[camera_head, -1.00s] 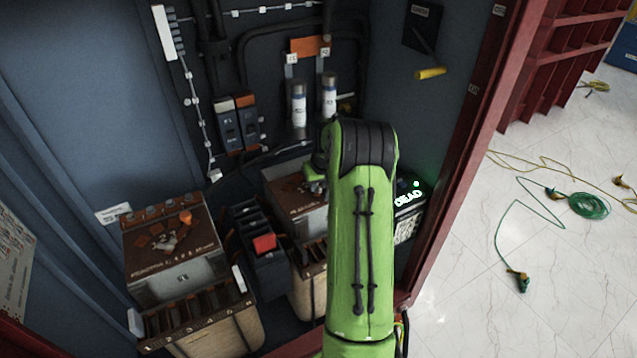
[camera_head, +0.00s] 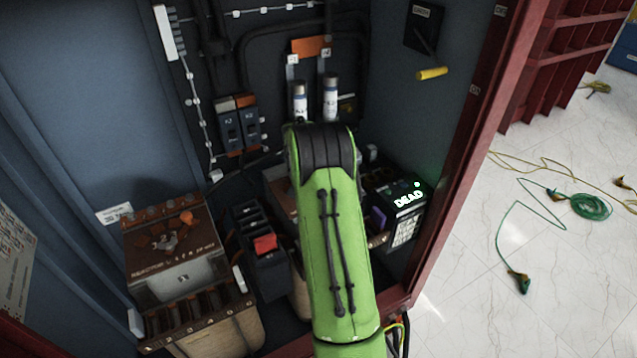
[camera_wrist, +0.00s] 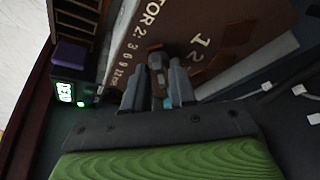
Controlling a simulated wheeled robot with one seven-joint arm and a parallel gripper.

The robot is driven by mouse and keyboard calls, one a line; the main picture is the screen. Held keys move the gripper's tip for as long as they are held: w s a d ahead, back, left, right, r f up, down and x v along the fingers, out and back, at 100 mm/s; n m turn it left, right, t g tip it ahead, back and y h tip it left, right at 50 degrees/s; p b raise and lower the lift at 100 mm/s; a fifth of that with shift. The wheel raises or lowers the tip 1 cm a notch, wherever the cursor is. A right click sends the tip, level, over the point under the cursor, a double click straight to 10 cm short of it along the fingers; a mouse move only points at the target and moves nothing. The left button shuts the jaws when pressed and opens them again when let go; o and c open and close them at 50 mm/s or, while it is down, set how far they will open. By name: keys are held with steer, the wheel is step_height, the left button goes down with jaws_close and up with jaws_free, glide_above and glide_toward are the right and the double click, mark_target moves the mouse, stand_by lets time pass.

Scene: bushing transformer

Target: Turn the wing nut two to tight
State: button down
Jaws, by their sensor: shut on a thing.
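In the wrist view, the fingers of my gripper (camera_wrist: 157,92) are shut on a small grey wing nut (camera_wrist: 156,66). It stands on a brown top plate (camera_wrist: 133,45) with pale printed lettering and numbers, ending in "TOR 2". Much of the nut is hidden between the fingers. In the head view my green arm hides the gripper, this nut and most of that plate. Another brown unit (camera_head: 145,262) at the left carries its own grey wing nut (camera_head: 168,242) and an orange piece.
A black box (camera_head: 410,184) with a lit green "DEAD" display stands right of my arm. A black holder with a red item (camera_head: 265,243) stands between the units. The red cabinet frame (camera_head: 455,150) bounds the right side.

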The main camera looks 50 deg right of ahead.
steer(key=m+g+p, duration=0.1)
steer(key=m, duration=0.2)
steer(key=shift+w+m, duration=0.15)
steer(key=shift+m, duration=0.25)
steer(key=m+g+p, duration=0.1)
steer(key=m+g, duration=0.1)
steer(key=m, duration=0.2)
steer(key=shift+w+p, duration=0.1)
steer(key=shift+p, duration=0.2)
steer(key=c, duration=1.2)
jaws_free()
steer(key=shift+c, duration=0.2)
steer(key=p+v, duration=0.3)
steer(key=v, duration=1.2)
steer(key=shift+w+a+r+p, duration=0.2)
steer(key=shift+r+p, duration=0.1)
steer(key=shift+r, duration=0.05)
